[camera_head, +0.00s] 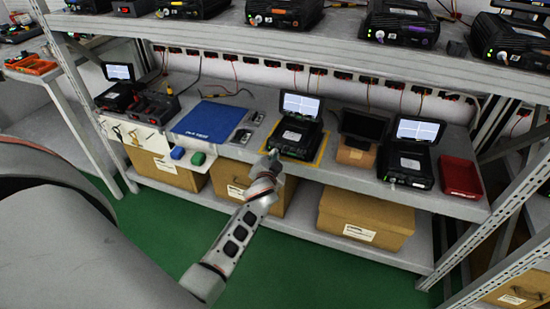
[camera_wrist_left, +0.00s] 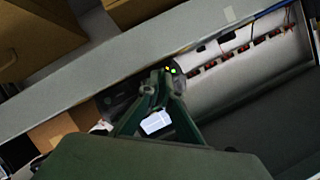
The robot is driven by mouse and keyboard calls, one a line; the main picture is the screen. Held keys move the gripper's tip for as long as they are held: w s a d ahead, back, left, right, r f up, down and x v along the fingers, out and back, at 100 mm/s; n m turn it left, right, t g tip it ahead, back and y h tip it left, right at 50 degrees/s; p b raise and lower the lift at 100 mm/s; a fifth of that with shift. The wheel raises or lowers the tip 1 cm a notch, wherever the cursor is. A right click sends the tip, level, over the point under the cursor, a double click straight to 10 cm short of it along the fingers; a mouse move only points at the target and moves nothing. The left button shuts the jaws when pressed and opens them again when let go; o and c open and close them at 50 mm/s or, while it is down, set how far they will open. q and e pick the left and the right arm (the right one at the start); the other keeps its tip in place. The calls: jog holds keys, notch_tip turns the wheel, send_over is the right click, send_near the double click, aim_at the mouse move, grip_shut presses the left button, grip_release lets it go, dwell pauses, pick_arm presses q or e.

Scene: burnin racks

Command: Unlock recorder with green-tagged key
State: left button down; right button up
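A black recorder (camera_head: 294,140) with a lit screen stands in a yellow outline on the middle shelf. My left gripper (camera_head: 271,160) is right at the recorder's front left corner. In the left wrist view, my left gripper's fingers (camera_wrist_left: 162,84) come close together against a dark face with small yellow and green lights. Whether they are fully shut, or hold a key, I cannot make out. Small keys hang on a white panel (camera_head: 133,136) at the left, too small to tell apart. My right gripper is not in view.
A blue mat (camera_head: 209,121) lies left of the recorder. To the right are a dark screen on a carton (camera_head: 355,153), a second recorder (camera_head: 409,163) and a red tray (camera_head: 460,177). Cartons fill the lower shelf. More recorders stand on the upper shelf overhead.

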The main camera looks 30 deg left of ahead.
pick_arm(q)
jog(key=shift+d+f+m+y+b, duration=0.1)
jog(key=shift+m+y+b, duration=0.2)
jog(key=shift+m+b, duration=0.3)
jog(key=c, duration=2.3)
grip_release()
